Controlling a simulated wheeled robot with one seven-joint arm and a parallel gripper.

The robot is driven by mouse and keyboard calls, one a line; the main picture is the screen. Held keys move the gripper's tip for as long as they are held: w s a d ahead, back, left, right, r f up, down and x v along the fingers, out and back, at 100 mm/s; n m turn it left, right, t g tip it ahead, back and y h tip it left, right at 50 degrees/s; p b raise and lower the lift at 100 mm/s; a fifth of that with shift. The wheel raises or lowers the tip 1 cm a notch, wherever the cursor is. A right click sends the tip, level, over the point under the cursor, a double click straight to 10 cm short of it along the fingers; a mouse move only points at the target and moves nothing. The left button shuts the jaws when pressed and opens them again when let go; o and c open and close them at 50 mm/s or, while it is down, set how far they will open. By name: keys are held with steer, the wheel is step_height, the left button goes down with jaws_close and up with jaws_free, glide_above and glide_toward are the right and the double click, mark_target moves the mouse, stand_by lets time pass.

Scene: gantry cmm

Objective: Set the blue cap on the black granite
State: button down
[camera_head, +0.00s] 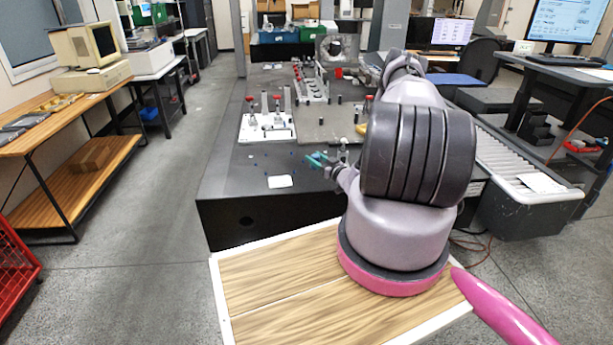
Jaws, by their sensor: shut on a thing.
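My gripper (318,160) is over the near part of the black granite (235,185), with the arm reaching in from the right. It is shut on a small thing. Teal-blue colour shows at the fingertips, and I take the held thing to be the blue cap, but its outline is too small to make out. I cannot tell whether it touches the granite. Several tiny dark blue specks lie on the granite left of the gripper.
A white card (280,181) lies near the granite's front edge. A white fixture plate (267,127) with red-topped clamps and a grey plate (325,130) stand behind. The granite's front left is mostly bare. A wood-topped surface (280,280) is in front.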

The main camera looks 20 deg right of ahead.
steer(key=shift+f, duration=2.8)
steer(key=shift+f, duration=0.15)
steer(key=shift+c, duration=1.9)
jaws_free()
